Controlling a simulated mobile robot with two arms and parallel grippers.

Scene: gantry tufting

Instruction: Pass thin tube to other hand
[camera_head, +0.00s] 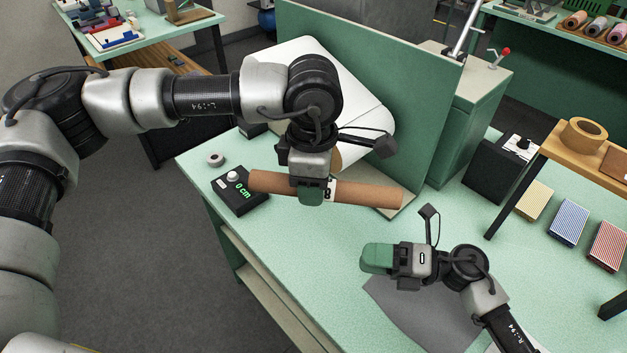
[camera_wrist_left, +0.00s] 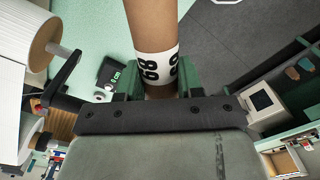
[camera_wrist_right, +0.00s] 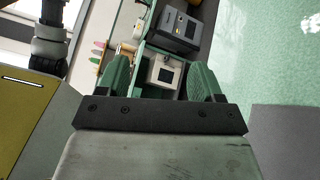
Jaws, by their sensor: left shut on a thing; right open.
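The thin tube is a long brown cardboard tube (camera_head: 365,194) with a white label band. My left gripper (camera_head: 314,190) is shut around it near its middle and holds it roughly level above the green table. In the left wrist view the tube (camera_wrist_left: 152,22) rises between the fingers, and its band (camera_wrist_left: 157,66) with black digits sits right at the left gripper (camera_wrist_left: 152,85). My right gripper (camera_head: 376,258) is open and empty, lower and to the right of the tube, apart from it. Its two green fingers (camera_wrist_right: 167,82) show spread in the right wrist view.
The green table (camera_head: 285,260) has a black box with a "0 cm" display (camera_head: 238,192) at its left edge. A green upright panel (camera_head: 375,80) stands behind the tube. A grey sheet (camera_head: 420,315) lies under my right gripper.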

